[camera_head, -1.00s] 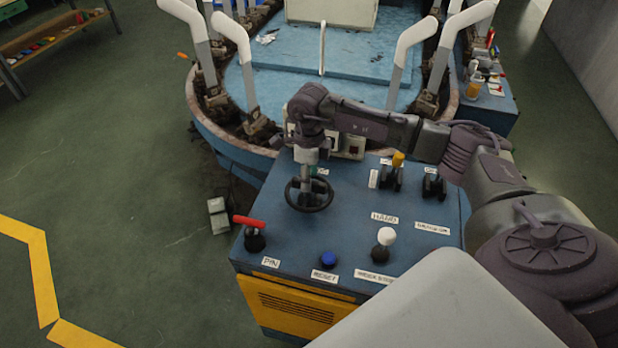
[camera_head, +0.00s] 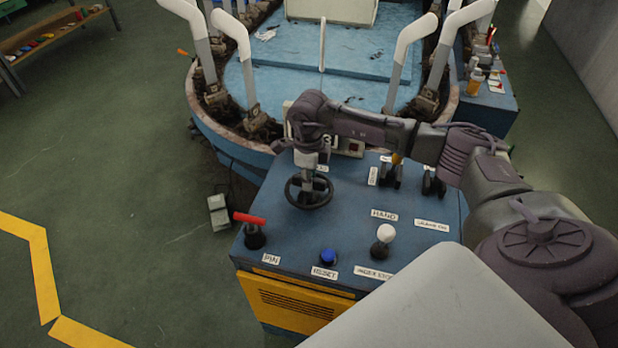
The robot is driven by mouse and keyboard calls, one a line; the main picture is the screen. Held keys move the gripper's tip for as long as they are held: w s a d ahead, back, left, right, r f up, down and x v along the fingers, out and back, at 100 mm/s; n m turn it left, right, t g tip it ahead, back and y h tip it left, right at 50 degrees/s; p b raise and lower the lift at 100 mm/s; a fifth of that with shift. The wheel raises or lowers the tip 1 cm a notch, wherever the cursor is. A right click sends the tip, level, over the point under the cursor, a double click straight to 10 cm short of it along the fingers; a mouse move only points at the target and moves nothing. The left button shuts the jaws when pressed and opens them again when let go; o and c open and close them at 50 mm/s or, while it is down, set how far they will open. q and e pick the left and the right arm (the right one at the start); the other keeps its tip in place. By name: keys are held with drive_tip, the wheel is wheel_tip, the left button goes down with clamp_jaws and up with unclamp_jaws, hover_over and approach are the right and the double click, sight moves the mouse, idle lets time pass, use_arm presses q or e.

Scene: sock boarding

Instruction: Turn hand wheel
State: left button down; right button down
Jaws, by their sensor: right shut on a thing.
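The black hand wheel (camera_head: 322,203) lies flat on top of the blue control cabinet (camera_head: 340,228), near its back left. My right gripper (camera_head: 306,188) points straight down at the wheel, with its fingers at the wheel's middle and left part. It is shut on the hand wheel; the fingertips are small and partly hidden by the wheel and the wrist. My right arm comes in from the right and reaches across the back of the cabinet. My left gripper is not in view.
On the cabinet stand a red-handled lever (camera_head: 252,232), a blue button (camera_head: 328,256), a white-knobbed lever (camera_head: 384,238) and black levers (camera_head: 391,172). Behind it is a round blue machine (camera_head: 300,70) with upright white-tipped forms. The green floor at left is mostly clear.

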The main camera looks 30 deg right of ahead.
drive_tip(key=m, duration=0.2)
drive_tip(key=shift+m+b, duration=0.4)
drive_tip(key=m, duration=0.2)
drive_tip(key=shift+m+b, duration=0.3)
drive_tip(key=shift+m, duration=0.1)
drive_tip(key=m, duration=0.3)
drive_tip(key=shift+m, duration=1.5)
drive_tip(key=shift+r, duration=0.1)
drive_tip(key=c, duration=1)
unclamp_jaws()
drive_tip(key=shift+c, duration=0.2)
